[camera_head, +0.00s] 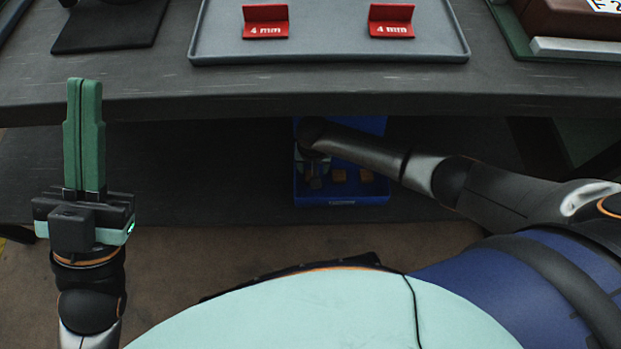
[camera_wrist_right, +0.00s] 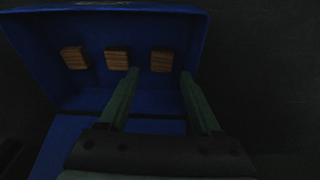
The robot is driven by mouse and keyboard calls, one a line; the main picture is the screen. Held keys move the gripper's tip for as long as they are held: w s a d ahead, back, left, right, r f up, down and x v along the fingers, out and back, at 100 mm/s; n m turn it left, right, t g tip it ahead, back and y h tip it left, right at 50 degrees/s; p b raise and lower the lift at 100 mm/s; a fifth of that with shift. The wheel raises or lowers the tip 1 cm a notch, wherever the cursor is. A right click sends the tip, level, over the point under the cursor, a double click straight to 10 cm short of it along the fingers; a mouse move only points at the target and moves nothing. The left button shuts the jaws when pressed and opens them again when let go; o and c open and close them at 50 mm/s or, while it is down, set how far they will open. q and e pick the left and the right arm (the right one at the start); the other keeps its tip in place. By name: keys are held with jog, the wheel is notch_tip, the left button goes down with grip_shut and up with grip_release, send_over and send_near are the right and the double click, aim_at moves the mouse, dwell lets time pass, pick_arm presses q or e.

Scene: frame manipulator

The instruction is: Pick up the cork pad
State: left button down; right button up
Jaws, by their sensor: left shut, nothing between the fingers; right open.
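Three small brown blocks with a cork- or wood-like look sit in a row in a blue bin: left (camera_wrist_right: 74,57), middle (camera_wrist_right: 117,59) and right (camera_wrist_right: 162,60) in the right wrist view. Two of them show in the head view, one block (camera_head: 339,176) beside another (camera_head: 366,175). My right gripper (camera_wrist_right: 158,74) is open. Its fingertips frame the right block in the wrist view; whether they reach down around it I cannot tell. In the head view my right arm mostly hides this gripper. My left gripper (camera_head: 85,82) is shut and empty, pointing up at the left.
The blue bin (camera_head: 340,197) stands on a dark shelf under the grey worktop (camera_head: 150,98), whose edge overhangs my right arm. On the worktop, a grey tray (camera_head: 330,55) holds two red "4 mm" holders (camera_head: 265,22). The shelf left of the bin looks clear.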

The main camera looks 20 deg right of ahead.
jog(key=f, duration=0.1)
jog(key=f+b, duration=0.1)
jog(key=shift+w+f, duration=0.25)
jog(key=shift+f, duration=0.05)
pick_arm(q)
jog(key=shift+g, duration=0.3)
jog(key=f+b, duration=0.1)
jog(key=f, duration=0.1)
jog(key=f+b, duration=0.2)
jog(key=d+f+b, duration=0.1)
jog(key=f, duration=0.2)
jog(key=shift+w, duration=0.2)
pick_arm(e)
jog(key=f, duration=0.2)
jog(key=w+f, duration=0.1)
jog(key=f, duration=0.2)
jog(key=shift+w+d, duration=0.1)
jog(key=shift+w, duration=0.1)
pick_arm(q)
jog(key=shift+a, duration=0.1)
pick_arm(e)
jog(key=shift+c, duration=0.3)
grip_shut()
jog(key=shift+r, duration=0.1)
